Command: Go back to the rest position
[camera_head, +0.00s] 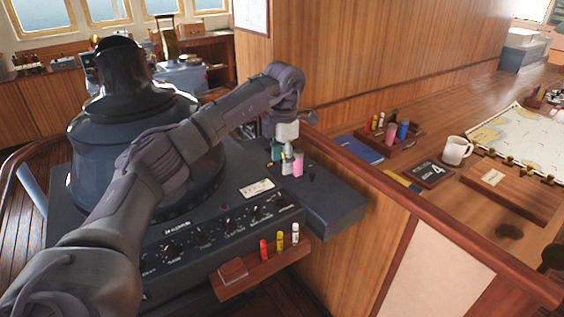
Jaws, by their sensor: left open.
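My left arm reaches in from the lower left across the dark console. My left gripper (287,158) points down over the console's right part and is open. A pink cylinder (298,165) stands right beside its fingertips. Whether they touch it I cannot tell. A small green item (276,151) shows just left of the fingers, partly hidden. My right gripper is not in view.
The dark console (330,205) carries a large black domed housing (130,125). A small wooden rack (262,268) with red, yellow and white cylinders is on its front. On the wooden counter are a white mug (455,151), a number-4 sign (430,172) and a chart (525,135).

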